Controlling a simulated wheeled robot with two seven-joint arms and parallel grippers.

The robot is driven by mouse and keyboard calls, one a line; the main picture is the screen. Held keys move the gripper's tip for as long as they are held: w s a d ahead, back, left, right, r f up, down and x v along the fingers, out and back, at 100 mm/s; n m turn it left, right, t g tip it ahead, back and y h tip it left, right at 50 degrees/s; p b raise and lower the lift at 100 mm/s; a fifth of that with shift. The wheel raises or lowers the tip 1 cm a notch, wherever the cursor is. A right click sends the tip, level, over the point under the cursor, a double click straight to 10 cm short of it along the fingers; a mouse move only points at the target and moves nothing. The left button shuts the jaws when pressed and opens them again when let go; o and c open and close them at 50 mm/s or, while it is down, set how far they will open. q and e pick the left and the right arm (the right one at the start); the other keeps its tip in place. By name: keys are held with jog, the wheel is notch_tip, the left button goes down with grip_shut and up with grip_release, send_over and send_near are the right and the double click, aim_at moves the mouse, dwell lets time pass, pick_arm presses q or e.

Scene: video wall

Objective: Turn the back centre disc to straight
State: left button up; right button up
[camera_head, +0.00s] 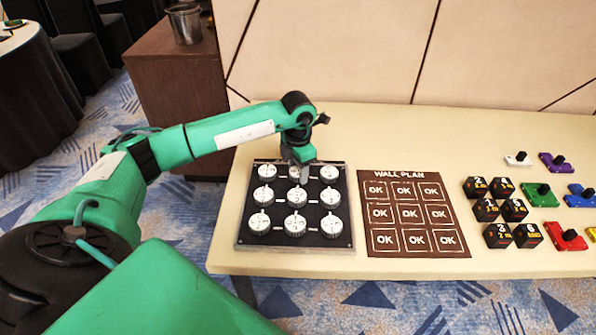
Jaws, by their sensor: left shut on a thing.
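A black panel (342,240) lies on the table and bears white discs in three rows of three. My left gripper (298,180) points down over the panel's back row and is shut on the back centre disc (299,173), which is mostly hidden by the fingers. The back left disc (267,171) and the back right disc (329,172) are in plain view on either side. The marks on the back centre disc cannot be read. My right gripper is not in view.
A brown "WALL PLAN" sheet (398,174) with OK squares lies right of the panel. Several black numbered cubes (498,236) and coloured pieces with black knobs (539,194) stand farther right. The cream table (345,125) is bare behind the panel.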

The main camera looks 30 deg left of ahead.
aim_at(298, 171)
pick_arm(q)
jog(key=shift+r+m, duration=0.1)
jog(key=shift+m, duration=0.4)
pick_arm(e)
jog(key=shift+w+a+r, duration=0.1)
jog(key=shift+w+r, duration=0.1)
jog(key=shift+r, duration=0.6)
pick_arm(q)
jog(key=o, duration=1)
notch_tip(298, 171, up, 14)
jog(key=shift+b, duration=0.3)
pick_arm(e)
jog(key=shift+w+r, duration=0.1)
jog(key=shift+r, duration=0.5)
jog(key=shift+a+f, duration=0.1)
